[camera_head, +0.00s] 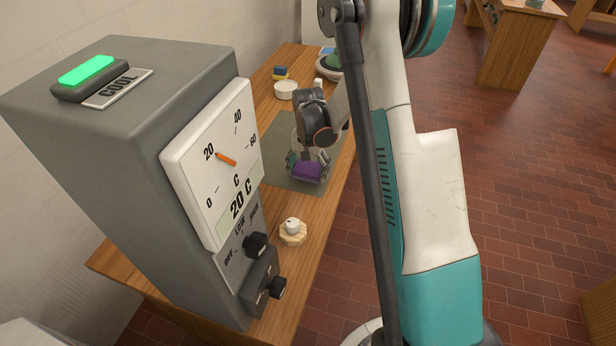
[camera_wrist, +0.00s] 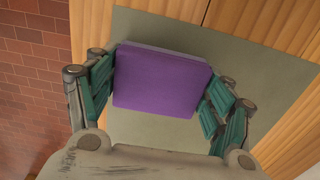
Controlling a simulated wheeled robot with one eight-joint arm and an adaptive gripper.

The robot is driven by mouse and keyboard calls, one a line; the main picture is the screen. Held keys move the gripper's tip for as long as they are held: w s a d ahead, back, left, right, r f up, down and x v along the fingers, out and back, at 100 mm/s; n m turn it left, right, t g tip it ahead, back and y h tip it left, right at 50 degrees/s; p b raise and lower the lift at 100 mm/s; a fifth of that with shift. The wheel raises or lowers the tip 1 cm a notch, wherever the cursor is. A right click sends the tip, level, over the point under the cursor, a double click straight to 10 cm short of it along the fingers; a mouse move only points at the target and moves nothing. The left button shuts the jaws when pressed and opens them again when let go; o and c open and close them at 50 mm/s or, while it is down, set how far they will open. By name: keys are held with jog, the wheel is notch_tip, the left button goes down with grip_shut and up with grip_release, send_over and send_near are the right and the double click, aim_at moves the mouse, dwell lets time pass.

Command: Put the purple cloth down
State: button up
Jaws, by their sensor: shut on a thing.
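The purple cloth (camera_wrist: 163,80) is a folded, flat pad held between the two teal-padded fingers of my gripper (camera_wrist: 158,92) in the wrist view. The fingers press on its left and right edges. In the head view the cloth (camera_head: 308,170) shows below my gripper (camera_head: 307,168), over the grey-green mat (camera_head: 277,151) on the wooden bench. How far the cloth is above the mat, or whether it touches it, I cannot tell. My gripper hides part of the mat.
A large grey box with a dial (camera_head: 222,160) and green lit button stands at the near left of the bench (camera_head: 315,225). A small white knob on a wooden disc (camera_head: 292,230) sits nearby.

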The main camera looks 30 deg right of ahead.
aim_at(308, 168)
jog(key=shift+f, duration=1.25)
jog(key=shift+f+b, duration=0.15)
jog(key=shift+b, duration=0.25)
jog(key=o, duration=1.4)
jog(key=shift+o, duration=0.2)
notch_tip(308, 168, up, 12)
jog(key=p, duration=0.4)
